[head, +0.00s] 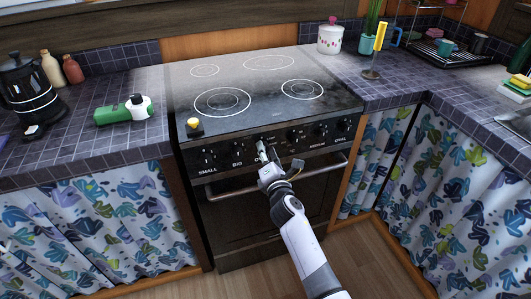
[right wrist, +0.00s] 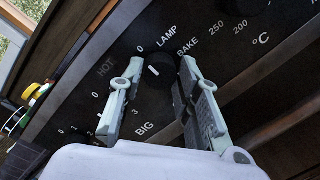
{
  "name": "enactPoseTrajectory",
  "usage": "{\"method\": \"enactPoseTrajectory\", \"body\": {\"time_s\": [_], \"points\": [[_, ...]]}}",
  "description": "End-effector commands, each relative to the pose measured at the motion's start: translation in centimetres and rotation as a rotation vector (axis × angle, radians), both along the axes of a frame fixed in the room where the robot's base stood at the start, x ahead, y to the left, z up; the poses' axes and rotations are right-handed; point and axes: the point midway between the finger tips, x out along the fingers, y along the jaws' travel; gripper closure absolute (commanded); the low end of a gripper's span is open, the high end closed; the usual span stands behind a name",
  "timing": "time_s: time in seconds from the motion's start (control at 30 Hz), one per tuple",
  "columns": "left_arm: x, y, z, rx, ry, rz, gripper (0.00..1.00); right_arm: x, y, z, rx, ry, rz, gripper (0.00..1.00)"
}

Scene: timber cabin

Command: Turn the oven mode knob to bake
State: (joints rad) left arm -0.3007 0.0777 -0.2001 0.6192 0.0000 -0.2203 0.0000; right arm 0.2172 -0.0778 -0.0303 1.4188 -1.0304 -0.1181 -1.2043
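The oven mode knob (right wrist: 157,72) is a dark round knob with a short white mark, on the black control panel. Contact between fingers and knob cannot be made out. In the head view the right gripper (head: 279,158) reaches the front of the oven (head: 250,222) and hides the mode knob. My left gripper is not in view.
More knobs line the panel on both sides, and a handle bar (head: 225,187) runs below it. A yellow-topped timer (head: 194,127) stands at the cooktop's front left. A green-and-white bottle (head: 124,110) lies on the left counter. The cooktop (head: 255,80) is otherwise clear.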

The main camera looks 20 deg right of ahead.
Motion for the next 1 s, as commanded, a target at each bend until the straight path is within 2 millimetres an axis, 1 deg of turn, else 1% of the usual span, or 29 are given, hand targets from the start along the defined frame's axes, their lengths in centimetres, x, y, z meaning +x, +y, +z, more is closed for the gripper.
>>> {"method": "enactPoseTrajectory", "body": {"time_s": [0.03, 0.07, 0.4, 0.73, 0.87, 1.0], "points": [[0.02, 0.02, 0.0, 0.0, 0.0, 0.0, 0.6, -0.01, -0.01, 0.0, 0.0, 0.0, 0.0, 0.75], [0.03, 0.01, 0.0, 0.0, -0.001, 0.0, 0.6, -0.01, -0.01, 0.0, 0.0, 0.0, 0.0, 0.77], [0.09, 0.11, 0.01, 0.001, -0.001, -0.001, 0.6, -0.02, -0.02, -0.02, 0.0, 0.0, 0.0, 0.99], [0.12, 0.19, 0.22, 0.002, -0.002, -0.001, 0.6, -0.02, -0.03, 0.04, 0.046, 0.002, -0.001, 0.99], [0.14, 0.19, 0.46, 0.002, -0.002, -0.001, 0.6, -0.02, -0.04, 0.08, 0.112, 0.005, -0.001, 0.99], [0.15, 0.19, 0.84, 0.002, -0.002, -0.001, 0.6, -0.02, -0.07, 0.13, 0.217, 0.009, -0.001, 0.99]]}}
